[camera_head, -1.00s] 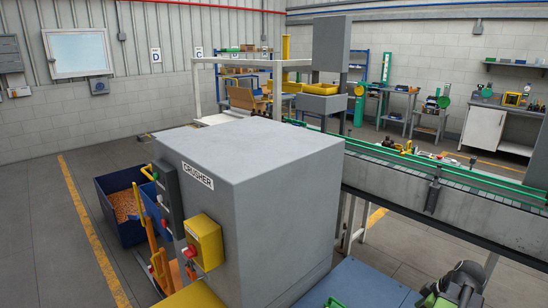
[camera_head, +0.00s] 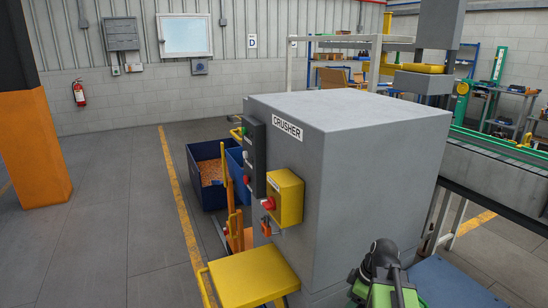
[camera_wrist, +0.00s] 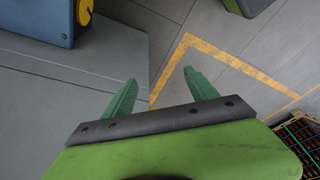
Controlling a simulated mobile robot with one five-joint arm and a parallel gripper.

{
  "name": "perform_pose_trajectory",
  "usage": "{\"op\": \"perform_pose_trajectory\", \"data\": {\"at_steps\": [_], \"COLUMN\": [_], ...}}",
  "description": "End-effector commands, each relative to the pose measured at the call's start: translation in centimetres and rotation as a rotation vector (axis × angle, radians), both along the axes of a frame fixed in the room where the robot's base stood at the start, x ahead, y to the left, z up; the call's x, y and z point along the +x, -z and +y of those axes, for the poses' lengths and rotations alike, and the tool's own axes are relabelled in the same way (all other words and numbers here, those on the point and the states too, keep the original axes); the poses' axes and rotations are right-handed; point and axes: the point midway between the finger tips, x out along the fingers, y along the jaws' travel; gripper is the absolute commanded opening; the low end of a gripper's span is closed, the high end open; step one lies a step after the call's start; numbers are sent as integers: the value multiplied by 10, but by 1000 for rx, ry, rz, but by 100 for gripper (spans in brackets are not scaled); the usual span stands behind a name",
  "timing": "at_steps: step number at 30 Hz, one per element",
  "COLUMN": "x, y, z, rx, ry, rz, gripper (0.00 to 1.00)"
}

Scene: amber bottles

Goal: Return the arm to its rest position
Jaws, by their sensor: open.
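My gripper (camera_wrist: 160,77) shows in the wrist view, pointing down over the grey floor. Its two green fingers are spread apart, and nothing is between them. In the head view, a green and black part of my own arm (camera_head: 386,279) shows at the bottom, in front of the crusher's right side. The gripper's fingers cannot be made out there. No bottle is in the gripper.
A grey crusher (camera_head: 350,125) with a yellow switch box (camera_head: 285,198) stands close ahead. A yellow step (camera_head: 250,277) and blue bin (camera_head: 208,150) are beside it. An orange pillar (camera_head: 35,150) stands left; floor between is clear. A crate (camera_wrist: 291,127) is at the wrist view's lower right.

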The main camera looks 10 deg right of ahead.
Motion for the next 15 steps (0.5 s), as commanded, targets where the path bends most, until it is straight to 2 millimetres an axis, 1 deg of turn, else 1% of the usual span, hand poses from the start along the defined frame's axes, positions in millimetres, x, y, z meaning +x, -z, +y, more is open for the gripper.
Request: {"op": "perform_pose_trajectory", "data": {"at_steps": [1,2,3,5,6,9,10,12,14,15], "x": [5,7,9,9,9,4,2,-2,-5,-7], "y": [27,34,42,53,60,77,81,85,84,82], "z": [36,54,76,105,123,163,172,183,182,177], "rx": [-9,-17,-25,-42,-54,-88,-99,-123,-138,-148], "ry": [-20,-18,-10,10,31,117,155,264,374,455], "rz": [21,36,54,80,96,136,148,171,187,196], "gripper": [67,67,67,67,67,67,67,67,67,67]}}
